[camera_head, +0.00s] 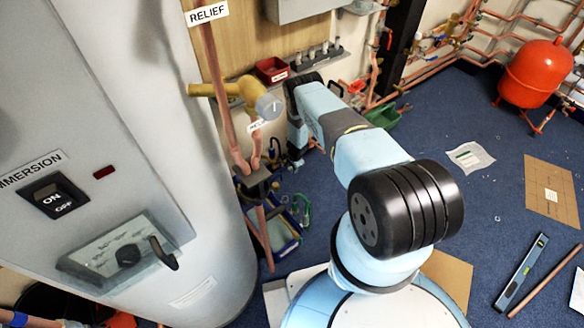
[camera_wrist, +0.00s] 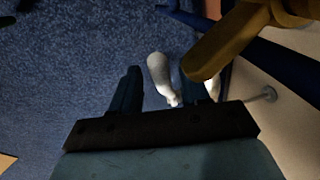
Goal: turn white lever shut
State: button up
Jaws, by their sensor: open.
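In the wrist view, a white lever (camera_wrist: 160,75) with a rounded end stands between the two dark fingers of my gripper (camera_wrist: 172,80). The gripper is open. The left finger is apart from the lever, with carpet showing between them. The right finger is partly hidden by a brass-coloured fitting (camera_wrist: 225,40) and a second pale piece beside it, so I cannot tell whether it touches anything. In the head view my arm reaches toward the pipework at the back; the gripper's fingertips and the white lever cannot be made out there.
A large pale cylinder (camera_head: 150,130) fills the left. A brass relief valve (camera_head: 235,90) and copper pipes (camera_head: 212,60) stand beside it. A red bin (camera_head: 272,70) and green tray (camera_head: 382,117) are behind. A red tank (camera_head: 535,72) is far right.

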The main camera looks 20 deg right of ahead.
jog(key=shift+c, duration=0.3)
grip_shut()
jog(key=shift+s, duration=0.1)
